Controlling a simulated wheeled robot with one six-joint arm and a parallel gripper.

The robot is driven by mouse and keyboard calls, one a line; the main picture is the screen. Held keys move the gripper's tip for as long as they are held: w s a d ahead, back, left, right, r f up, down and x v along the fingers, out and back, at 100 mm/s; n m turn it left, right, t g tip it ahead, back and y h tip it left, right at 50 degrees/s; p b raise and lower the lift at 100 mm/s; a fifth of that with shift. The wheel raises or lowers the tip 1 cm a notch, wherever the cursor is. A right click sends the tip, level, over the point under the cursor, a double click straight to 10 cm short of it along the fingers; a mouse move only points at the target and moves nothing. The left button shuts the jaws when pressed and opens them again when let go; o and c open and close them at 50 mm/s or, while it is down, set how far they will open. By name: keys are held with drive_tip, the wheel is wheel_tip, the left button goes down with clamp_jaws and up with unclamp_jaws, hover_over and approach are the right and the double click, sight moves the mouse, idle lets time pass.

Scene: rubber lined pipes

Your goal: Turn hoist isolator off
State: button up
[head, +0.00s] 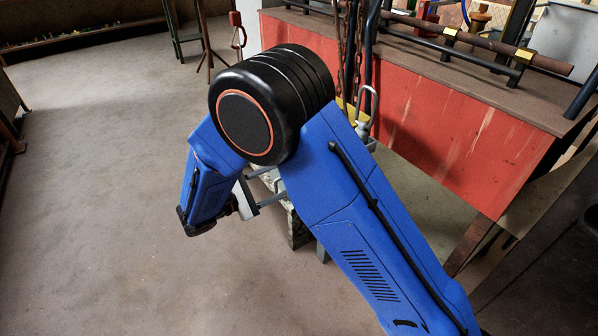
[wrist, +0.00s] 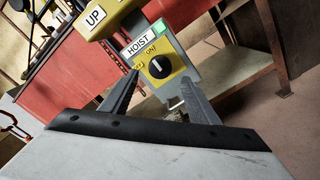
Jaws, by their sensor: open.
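The hoist isolator (wrist: 160,67) shows in the wrist view as a black round knob on a yellow plate, on a grey box under a white "HOIST" label. "ON" is printed above the knob and a partly covered marking is at its left. A small pale mark shows on the knob; its exact setting is hard to read. My gripper (wrist: 159,76) is open, one grey finger on each side of the knob as seen; contact cannot be told. In the head view my blue arm hides the isolator and most of the gripper.
A yellow pendant (wrist: 112,17) marked "UP" hangs at the upper left in the wrist view, close to the isolator. A red-sided bench (head: 440,130) with pipes on top stands at the right in the head view. Open floor (head: 100,200) lies to the left.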

drive_tip(key=x, duration=0.7)
drive_tip(key=shift+d, duration=0.1)
drive_tip(key=c, duration=1)
